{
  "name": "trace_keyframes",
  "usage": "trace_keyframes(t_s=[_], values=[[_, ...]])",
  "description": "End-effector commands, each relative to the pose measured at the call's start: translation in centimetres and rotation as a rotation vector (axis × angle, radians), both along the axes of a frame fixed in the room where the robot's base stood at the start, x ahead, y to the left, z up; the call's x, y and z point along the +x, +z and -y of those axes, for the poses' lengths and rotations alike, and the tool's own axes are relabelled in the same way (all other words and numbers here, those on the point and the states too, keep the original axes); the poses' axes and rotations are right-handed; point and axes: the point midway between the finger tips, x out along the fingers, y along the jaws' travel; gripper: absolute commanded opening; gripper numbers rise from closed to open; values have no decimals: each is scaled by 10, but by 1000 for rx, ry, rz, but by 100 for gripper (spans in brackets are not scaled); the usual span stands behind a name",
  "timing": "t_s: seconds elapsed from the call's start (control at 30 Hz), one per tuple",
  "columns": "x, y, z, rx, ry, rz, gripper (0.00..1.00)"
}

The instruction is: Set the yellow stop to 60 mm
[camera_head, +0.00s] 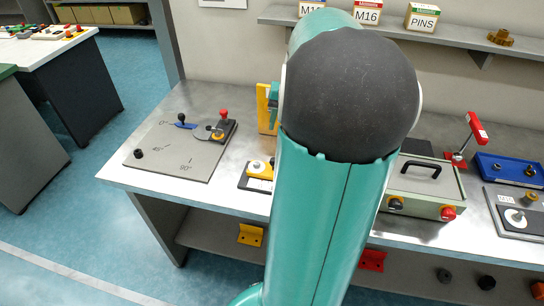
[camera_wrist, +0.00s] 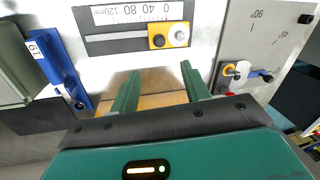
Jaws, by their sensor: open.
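The plate appears upside down, marked from 120 mm at left to 0 at right. The stop is at the low end, around the 0 and 40 marks; its exact reading cannot be told. My gripper (camera_wrist: 158,74) is open and empty, its fingertips just below the plate in the picture, apart from the stop. In the head view, the stop (camera_head: 259,168) shows beside my arm, which hides most of the plate.
A grey panel (camera_wrist: 258,40) with an angle scale, blue lever and orange knob lies right of the plate in the wrist view. A blue part (camera_wrist: 58,62) is at left.

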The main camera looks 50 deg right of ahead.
Motion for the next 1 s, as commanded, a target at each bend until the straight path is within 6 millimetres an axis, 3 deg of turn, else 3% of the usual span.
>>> trace_keyframes(t_s=[0.6, 0.8, 1.0], values=[[16, -108, -12, 3, -1, 0, 46], [20, -128, -13, 0, 1, 0, 46], [20, -130, -14, -2, 1, 0, 46]])
